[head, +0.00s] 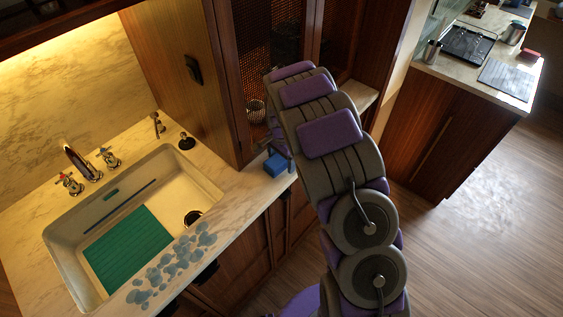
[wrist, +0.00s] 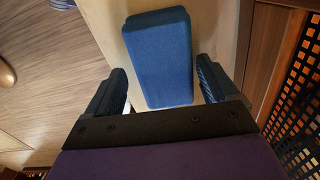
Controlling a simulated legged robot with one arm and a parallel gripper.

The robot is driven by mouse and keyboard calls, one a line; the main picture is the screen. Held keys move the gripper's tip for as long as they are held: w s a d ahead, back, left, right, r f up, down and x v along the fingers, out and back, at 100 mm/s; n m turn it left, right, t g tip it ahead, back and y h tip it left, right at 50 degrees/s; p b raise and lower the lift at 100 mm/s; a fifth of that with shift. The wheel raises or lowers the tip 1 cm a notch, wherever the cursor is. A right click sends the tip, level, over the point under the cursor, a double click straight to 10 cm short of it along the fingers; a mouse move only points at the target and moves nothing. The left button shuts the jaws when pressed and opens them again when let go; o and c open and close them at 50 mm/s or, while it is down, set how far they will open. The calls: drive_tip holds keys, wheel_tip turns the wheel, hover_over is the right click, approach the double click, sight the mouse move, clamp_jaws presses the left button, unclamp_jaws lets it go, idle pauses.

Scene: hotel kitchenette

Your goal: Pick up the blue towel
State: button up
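The blue towel (head: 276,165) is a small folded block on the counter, right of the sink and close to the counter's front edge. It also shows large in the wrist view (wrist: 158,62), lying flat on the pale counter. My gripper (wrist: 161,88) is open, with one dark finger on each side of the towel's near end. Gaps show between the fingers and the towel, so neither finger is seen touching it. In the head view my arm reaches over the counter and its end is mostly hidden behind the arm links.
A sink (head: 69,254) with a green mat (head: 128,248) lies to the left. Grey-blue spots (head: 172,262) lie on the counter's front strip. A tall wooden cabinet (head: 190,75) stands behind the towel. Open wooden floor (head: 480,215) lies to the right.

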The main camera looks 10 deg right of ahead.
sight(277, 160)
drive_tip(key=shift+a, duration=1)
drive_tip(key=c, duration=0.6)
drive_tip(key=shift+c, duration=0.7)
drive_tip(key=shift+d, duration=0.15)
drive_tip(key=shift+c, duration=0.8)
drive_tip(key=shift+d+r, duration=0.15)
drive_tip(key=shift+d, duration=0.5)
drive_tip(key=r, duration=0.1)
drive_tip(key=a+r, duration=0.1)
drive_tip(key=r, duration=0.1)
drive_tip(key=shift+a+p, duration=0.15)
drive_tip(key=shift+p, duration=0.2)
drive_tip(key=shift+s+r, duration=0.2)
drive_tip(key=shift+r, duration=0.1)
drive_tip(key=shift+s+a+r+p, duration=0.25)
drive_tip(key=shift+s+a, duration=0.15)
drive_tip(key=shift+s, duration=2.15)
drive_tip(key=shift+s+a+r+p, duration=0.2)
drive_tip(key=shift+s+a, duration=0.2)
drive_tip(key=shift+s, duration=2.15)
drive_tip(key=shift+s+a+r+p, duration=0.15)
drive_tip(key=shift+s+a+p, duration=0.2)
drive_tip(key=shift+s, duration=2.2)
